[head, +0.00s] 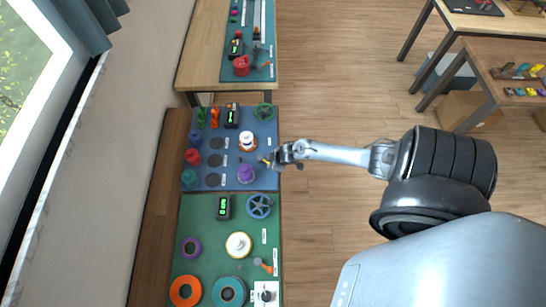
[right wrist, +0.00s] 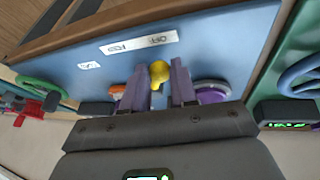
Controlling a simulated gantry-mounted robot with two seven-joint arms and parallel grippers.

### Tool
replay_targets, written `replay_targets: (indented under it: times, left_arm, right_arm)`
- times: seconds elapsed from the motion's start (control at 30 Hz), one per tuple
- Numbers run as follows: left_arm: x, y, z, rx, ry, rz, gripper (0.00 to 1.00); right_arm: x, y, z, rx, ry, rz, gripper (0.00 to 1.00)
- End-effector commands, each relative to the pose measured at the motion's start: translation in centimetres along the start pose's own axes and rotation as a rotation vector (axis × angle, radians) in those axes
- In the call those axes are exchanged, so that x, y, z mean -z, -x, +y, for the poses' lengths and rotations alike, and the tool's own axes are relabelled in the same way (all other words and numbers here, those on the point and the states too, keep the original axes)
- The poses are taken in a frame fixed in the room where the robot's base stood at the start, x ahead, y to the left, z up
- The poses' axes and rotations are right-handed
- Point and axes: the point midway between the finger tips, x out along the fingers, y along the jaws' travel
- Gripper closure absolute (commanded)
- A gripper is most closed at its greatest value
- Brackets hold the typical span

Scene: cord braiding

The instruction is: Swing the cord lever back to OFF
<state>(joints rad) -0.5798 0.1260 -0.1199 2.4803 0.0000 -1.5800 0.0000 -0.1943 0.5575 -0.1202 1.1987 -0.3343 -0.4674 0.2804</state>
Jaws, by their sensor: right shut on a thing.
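The cord lever's yellow knob (right wrist: 160,72) shows between the fingers of my right gripper (right wrist: 158,90) in the right wrist view. My right gripper is shut on it. In the head view, my right gripper (head: 271,161) is at the right edge of the blue mat (head: 230,185) and covers most of the lever. A white label strip (right wrist: 140,42) with small lettering, partly readable as OFF, lies on the blue board beside the knob. The lever's exact angle is hard to tell. My left gripper is not in view.
A purple spool (head: 246,173) and a white-and-orange spool (head: 247,141) stand on the blue mat near the gripper. A green mat (head: 210,265) with rings and a blue handwheel (head: 259,206) lies nearer. Open wood floor (head: 320,215) is to the right.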

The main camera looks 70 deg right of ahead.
Motion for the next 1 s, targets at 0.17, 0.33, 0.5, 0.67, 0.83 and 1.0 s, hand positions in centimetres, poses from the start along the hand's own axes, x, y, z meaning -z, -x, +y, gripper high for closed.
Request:
replay_targets:
  times: [0.17, 0.33, 0.5, 0.67, 0.83, 1.0]
  left_arm:
    - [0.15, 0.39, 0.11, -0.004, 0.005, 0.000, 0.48]
    - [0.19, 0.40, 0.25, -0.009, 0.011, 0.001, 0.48]
    - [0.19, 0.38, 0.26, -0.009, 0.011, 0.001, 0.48]
    - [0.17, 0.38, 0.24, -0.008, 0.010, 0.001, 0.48]
    - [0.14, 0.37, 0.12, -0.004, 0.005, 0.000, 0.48]
    - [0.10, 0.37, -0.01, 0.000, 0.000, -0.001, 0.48]
  right_arm:
    - [0.17, 0.01, -0.20, -0.012, -0.030, -0.005, 1.00]
    - [0.17, -0.04, -0.21, -0.015, -0.037, -0.006, 1.00]
    - [0.16, -0.06, -0.22, -0.015, -0.036, -0.006, 1.00]
    - [0.15, -0.06, -0.23, -0.015, -0.036, -0.006, 0.62]
    - [0.14, -0.05, -0.22, -0.014, -0.035, -0.007, 0.48]
    - [0.12, -0.03, -0.21, -0.015, -0.035, -0.007, 0.48]
